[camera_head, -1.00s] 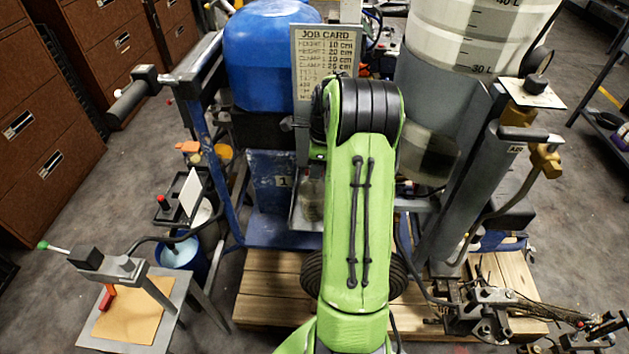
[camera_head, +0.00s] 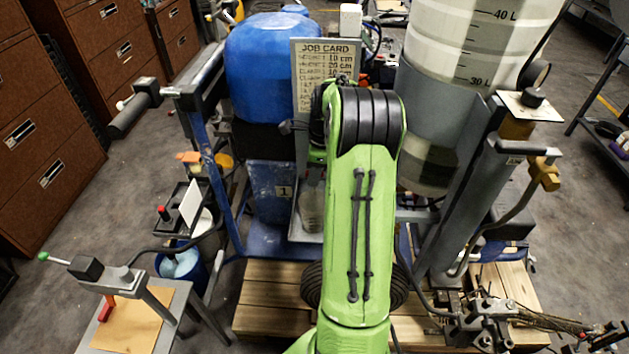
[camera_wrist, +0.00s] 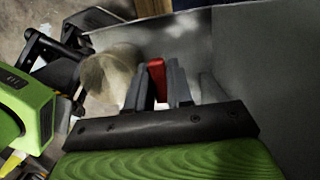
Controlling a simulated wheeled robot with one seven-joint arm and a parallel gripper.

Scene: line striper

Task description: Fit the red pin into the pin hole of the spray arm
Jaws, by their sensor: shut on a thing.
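My gripper (camera_wrist: 157,85) shows in the wrist view, its two grey fingers shut on a red piece, which looks like the red pin (camera_wrist: 157,68). Only its upper end shows between the fingers. A grey metal panel rises close beyond the fingers, and a cloudy jar (camera_wrist: 108,76) stands just left of them. In the head view my green arm hides the gripper and the pin. At lower left a grey arm with a black block (camera_head: 86,268) reaches over a small stand; it may be the spray arm. A red part (camera_head: 106,309) is by it. I cannot make out the pin hole.
A blue tank (camera_head: 265,65) and the job card (camera_head: 325,60) stand behind my arm. A large white tank (camera_head: 465,40) is at right. A tan board (camera_head: 130,325) lies on the stand. Wooden pallet boards (camera_head: 270,310) lie below. Grey floor is open at left.

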